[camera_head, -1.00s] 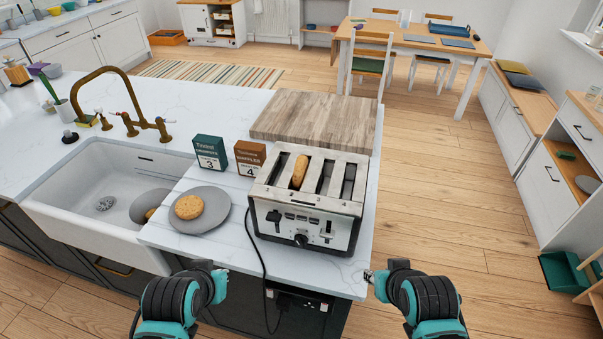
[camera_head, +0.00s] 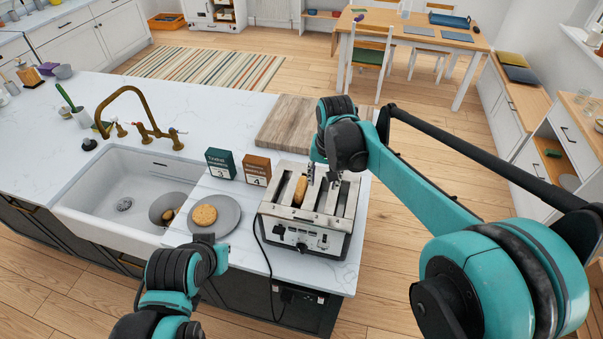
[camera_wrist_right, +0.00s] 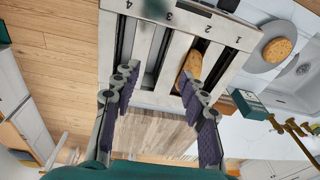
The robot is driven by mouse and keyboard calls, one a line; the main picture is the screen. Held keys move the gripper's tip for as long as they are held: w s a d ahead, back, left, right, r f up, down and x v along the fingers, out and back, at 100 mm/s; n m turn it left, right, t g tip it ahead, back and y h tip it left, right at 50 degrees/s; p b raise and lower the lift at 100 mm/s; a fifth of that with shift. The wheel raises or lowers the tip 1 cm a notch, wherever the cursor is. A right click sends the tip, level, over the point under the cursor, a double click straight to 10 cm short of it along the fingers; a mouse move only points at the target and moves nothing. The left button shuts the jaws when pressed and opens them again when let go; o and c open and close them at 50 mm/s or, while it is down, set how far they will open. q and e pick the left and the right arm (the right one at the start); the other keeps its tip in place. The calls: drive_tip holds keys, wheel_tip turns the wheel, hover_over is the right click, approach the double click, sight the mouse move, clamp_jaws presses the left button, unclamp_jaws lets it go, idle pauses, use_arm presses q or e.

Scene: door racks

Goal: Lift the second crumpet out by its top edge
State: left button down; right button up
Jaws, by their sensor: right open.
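A golden-brown crumpet (camera_head: 300,191) stands on edge in the slot marked 2 of the steel toaster (camera_head: 311,238), its top edge showing above the slot. It also shows in the right wrist view (camera_wrist_right: 189,71). My right gripper (camera_head: 323,178) is over the toaster, to the right of the crumpet. In the right wrist view its two fingers (camera_wrist_right: 159,82) are spread and empty, the right one nearest the crumpet. Another crumpet (camera_head: 204,214) lies on a grey plate (camera_head: 228,222) left of the toaster. My left gripper (camera_head: 218,256) is low in front of the counter, its fingers hard to make out.
A green box (camera_head: 220,163) and a brown box (camera_head: 257,170) stand behind the plate and toaster. A wooden board (camera_head: 292,125) lies behind the toaster. The white sink (camera_head: 100,215) is at left. A black cord (camera_head: 264,255) hangs over the counter's front.

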drive_tip(key=g+p, duration=0.2)
drive_tip(key=p, duration=0.2)
hover_over(301, 181)
drive_tip(key=s+d, duration=0.1)
drive_tip(key=shift+w+a+m, duration=0.1)
drive_tip(key=shift+m, duration=0.3)
drive_tip(key=shift+a+f, duration=0.1)
drive_tip(key=shift+f, duration=0.15)
drive_tip(key=f, duration=0.5)
drive_tip(key=w+f, duration=0.1)
drive_tip(key=f, duration=0.1)
drive_tip(key=shift+a+f+p, duration=0.25)
drive_tip(key=shift+f+p, duration=0.1)
drive_tip(key=shift+p, duration=0.05)
use_arm(q)
wheel_tip(301, 181, up, 6)
drive_tip(key=shift+r, duration=0.25)
use_arm(e)
clamp_jaws()
